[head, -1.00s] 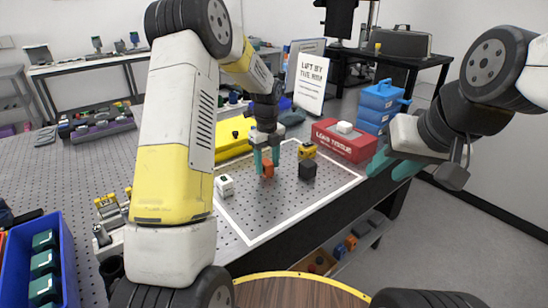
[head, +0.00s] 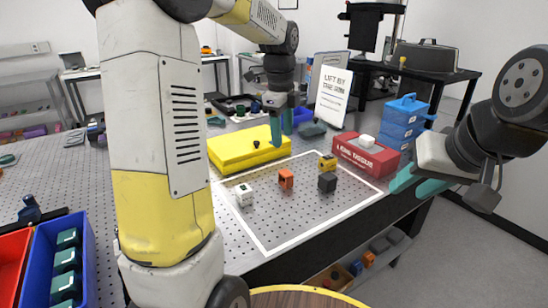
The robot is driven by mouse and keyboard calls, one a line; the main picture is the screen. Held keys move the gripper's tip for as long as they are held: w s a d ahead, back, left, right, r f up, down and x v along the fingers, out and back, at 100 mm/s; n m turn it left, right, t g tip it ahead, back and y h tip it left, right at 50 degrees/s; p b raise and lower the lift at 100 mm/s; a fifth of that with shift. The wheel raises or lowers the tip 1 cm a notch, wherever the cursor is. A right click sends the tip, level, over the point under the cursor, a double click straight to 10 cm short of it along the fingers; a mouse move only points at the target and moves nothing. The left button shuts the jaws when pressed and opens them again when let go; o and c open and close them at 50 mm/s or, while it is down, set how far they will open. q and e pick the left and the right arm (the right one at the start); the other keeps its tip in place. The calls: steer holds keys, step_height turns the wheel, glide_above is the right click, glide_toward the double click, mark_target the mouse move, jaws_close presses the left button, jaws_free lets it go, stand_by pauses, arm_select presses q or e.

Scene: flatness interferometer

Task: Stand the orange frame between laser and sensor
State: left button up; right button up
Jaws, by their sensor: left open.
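The small orange frame (head: 286,179) stands upright inside the white outline on the perforated table. A white block (head: 244,194) is to its left. A black block (head: 327,182) and a yellow block (head: 328,162) are to its right. I cannot tell for sure which blocks are the laser and sensor. The frame sits apart from all three. My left gripper (head: 282,126) is open and empty, raised behind the frame near the yellow case. My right gripper (head: 417,185) has its teal fingers apart, empty, at the table's right edge.
The yellow case (head: 233,152) lies behind the outline. A white sign (head: 333,95) stands behind. A blue bin (head: 42,268) with green items is at the front left.

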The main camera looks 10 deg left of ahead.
arm_select(q)
steer(key=s+r+n+t+h, duration=0.1)
steer(key=s+r+n+t, duration=0.2)
steer(key=s+n, duration=1.7)
steer(key=s+a+t, duration=0.1)
steer(key=s, duration=0.3)
steer(key=shift+r+n+t+h, duration=0.15)
steer(key=shift+n+t+h, duration=0.15)
steer(key=shift+t+h, duration=0.1)
